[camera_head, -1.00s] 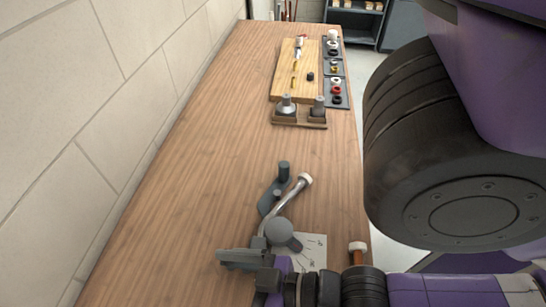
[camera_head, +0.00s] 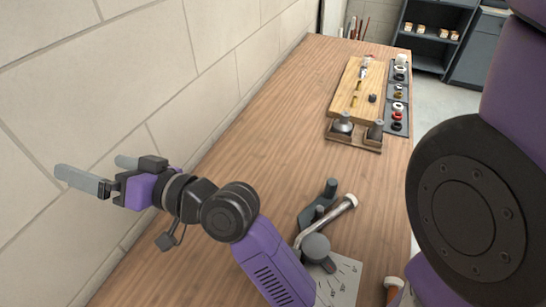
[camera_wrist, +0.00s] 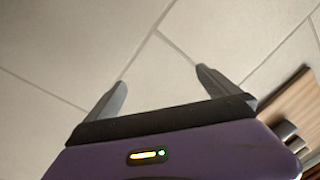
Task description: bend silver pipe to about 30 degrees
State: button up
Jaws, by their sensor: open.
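The silver pipe (camera_head: 328,219) has a white end cap and sits in the grey pipe bender, next to its round grey former (camera_head: 316,247). The bender's dark lever (camera_head: 322,203) lies beside the pipe, on the wall side. The angle plate (camera_head: 338,281) with printed marks lies under the bender at the front. The pipe's near end is hidden by my arm. My gripper (camera_head: 92,172) is out at the left by the tiled wall, away from the bender. It is open and empty; its two fingers also show spread in the wrist view (camera_wrist: 160,92), with only wall tiles beyond.
The wooden table (camera_head: 262,130) runs along the tiled wall (camera_head: 150,60). At the far end are a wooden board (camera_head: 345,98), a dark tray of small rings (camera_head: 398,105) and a holder with two grey fittings (camera_head: 354,137). A copper pipe end (camera_head: 394,286) shows at the front right.

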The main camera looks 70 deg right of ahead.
jog(key=d+r+n, duration=0.1)
jog(key=w+d+n+y, duration=0.1)
jog(key=d, duration=0.1)
jog(key=w+d+r+n+g+y, duration=0.1)
jog(key=d, duration=0.1)
jog(key=shift+d+r, duration=0.15)
jog(key=shift+r, duration=0.2)
jog(key=s+d+f+n+g, duration=0.1)
jog(key=d+f+n+g, duration=0.1)
jog(key=d, duration=0.1)
jog(key=m+g+h, duration=0.2)
jog(key=g, duration=1.4)
send_over(333, 182)
jog(key=f, duration=1.8)
jog(key=shift+w+f, duration=0.2)
jog(key=shift+s+f, duration=0.1)
jog(key=shift+s, duration=0.15)
jog(key=shift+w+d+f+b, duration=0.1)
jog(key=shift+f+b, duration=3.25)
jog(key=shift+f, duration=0.6)
